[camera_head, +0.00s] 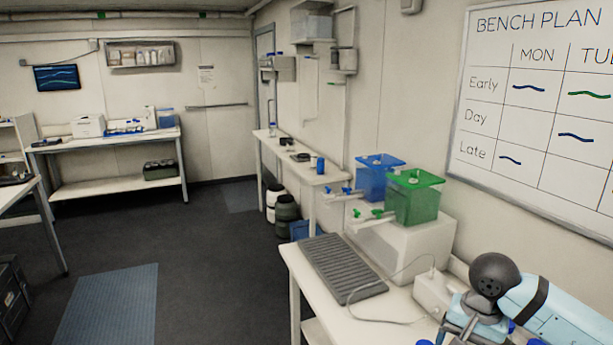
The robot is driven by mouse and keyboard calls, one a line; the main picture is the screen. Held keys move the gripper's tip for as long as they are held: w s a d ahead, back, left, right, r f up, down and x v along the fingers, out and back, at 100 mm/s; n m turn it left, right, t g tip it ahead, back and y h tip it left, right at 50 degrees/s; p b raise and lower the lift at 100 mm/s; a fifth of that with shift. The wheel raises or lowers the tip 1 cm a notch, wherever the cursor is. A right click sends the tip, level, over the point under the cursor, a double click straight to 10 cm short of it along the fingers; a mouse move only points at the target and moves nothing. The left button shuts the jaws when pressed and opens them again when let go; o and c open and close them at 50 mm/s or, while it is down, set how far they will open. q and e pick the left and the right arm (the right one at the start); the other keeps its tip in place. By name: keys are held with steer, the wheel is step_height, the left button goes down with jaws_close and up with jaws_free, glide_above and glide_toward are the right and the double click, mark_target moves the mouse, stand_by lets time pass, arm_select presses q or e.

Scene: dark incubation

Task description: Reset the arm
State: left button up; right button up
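A light blue arm link (555,308) with a black band comes in from the right at the lower right corner. It appears to be part of my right arm. It meets a dark round joint (494,274), above the right end of the near bench. Below the joint are more light blue and grey parts (468,313), cut off by the bottom edge. I cannot make out any fingertips there. My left arm and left gripper are out of the picture.
The near bench (312,290) holds a dark ribbed mat (340,266), a white block (410,247) with a blue tank (372,182) and a green tank (414,202), and a white box (432,292) with a cable. Blue bits show near the arm.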

steer(key=s+a+f+m+t+y, duration=0.1)
steer(key=s+a+m+y, duration=0.3)
steer(key=a+m+y, duration=0.55)
steer(key=s+a+f+m+t+y, duration=0.15)
steer(key=s+a+m+y, duration=0.25)
steer(key=a+m+y, duration=0.6)
steer(key=d+f+m+t+h, duration=0.3)
steer(key=f+m+t+h, duration=0.3)
steer(key=m, duration=0.9)
steer(key=d+f+m+t+h, duration=0.5)
steer(key=m+t, duration=0.4)
steer(key=m, duration=0.6)
arm_select(q)
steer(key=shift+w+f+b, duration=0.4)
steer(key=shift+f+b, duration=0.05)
steer(key=shift+b, duration=0.1)
arm_select(e)
steer(key=s+d+f+m+g+h, duration=0.2)
steer(key=s+f+m+g+h, duration=0.4)
steer(key=s+f+m, duration=0.5)
step_height(320, 180, down, 3)
steer(key=shift+s+d+m, duration=0.15)
steer(key=shift+s+m, duration=0.15)
steer(key=shift+m, duration=0.45)
